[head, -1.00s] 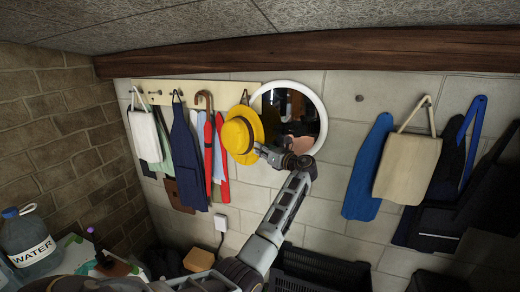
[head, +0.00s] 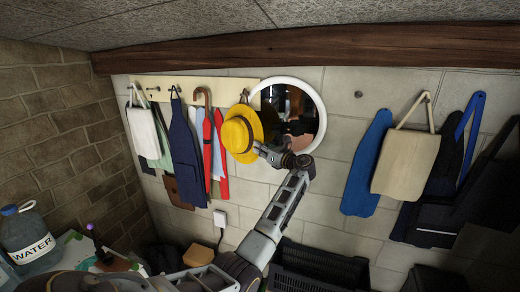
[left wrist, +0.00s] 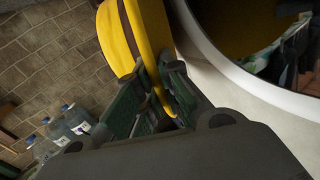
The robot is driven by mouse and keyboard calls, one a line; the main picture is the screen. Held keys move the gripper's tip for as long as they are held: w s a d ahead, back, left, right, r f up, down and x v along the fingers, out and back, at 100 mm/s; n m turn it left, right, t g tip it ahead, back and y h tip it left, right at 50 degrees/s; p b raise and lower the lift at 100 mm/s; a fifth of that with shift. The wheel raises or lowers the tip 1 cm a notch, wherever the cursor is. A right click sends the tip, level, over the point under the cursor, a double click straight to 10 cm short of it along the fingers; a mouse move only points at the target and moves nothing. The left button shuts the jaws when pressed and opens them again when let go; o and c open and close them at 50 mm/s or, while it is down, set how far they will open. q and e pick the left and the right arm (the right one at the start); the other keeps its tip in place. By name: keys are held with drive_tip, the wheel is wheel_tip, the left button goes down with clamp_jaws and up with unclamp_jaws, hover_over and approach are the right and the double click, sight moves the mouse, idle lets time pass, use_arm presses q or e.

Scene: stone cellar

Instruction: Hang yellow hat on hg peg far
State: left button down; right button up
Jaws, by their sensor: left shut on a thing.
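The yellow hat (head: 236,134) with a dark band is against the wall at the right end of the pale peg board (head: 222,88). A dark loop shows just above its brim, by the board's last peg; I cannot tell whether the loop is over the peg. My left gripper (head: 260,149) is shut on the brim at the hat's lower right side. In the left wrist view the yellow hat (left wrist: 118,38) stands on edge, its brim between the fingers of my left gripper (left wrist: 158,88). My right gripper is not in view.
A round mirror (head: 319,97) with a white rim is close right of the hat. A red umbrella (head: 207,150) and dark blue apron (head: 187,150) hang left of it. Black crates (head: 318,268) stand below. A bare peg (head: 359,96) is right of the mirror.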

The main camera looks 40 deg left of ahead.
use_arm(q)
drive_tip(key=c, duration=1.5)
unclamp_jaws()
drive_tip(key=shift+d, duration=0.15)
drive_tip(key=s+d, duration=0.2)
drive_tip(key=d, duration=0.9)
drive_tip(key=shift+s+d, duration=0.15)
drive_tip(key=shift+d, duration=0.15)
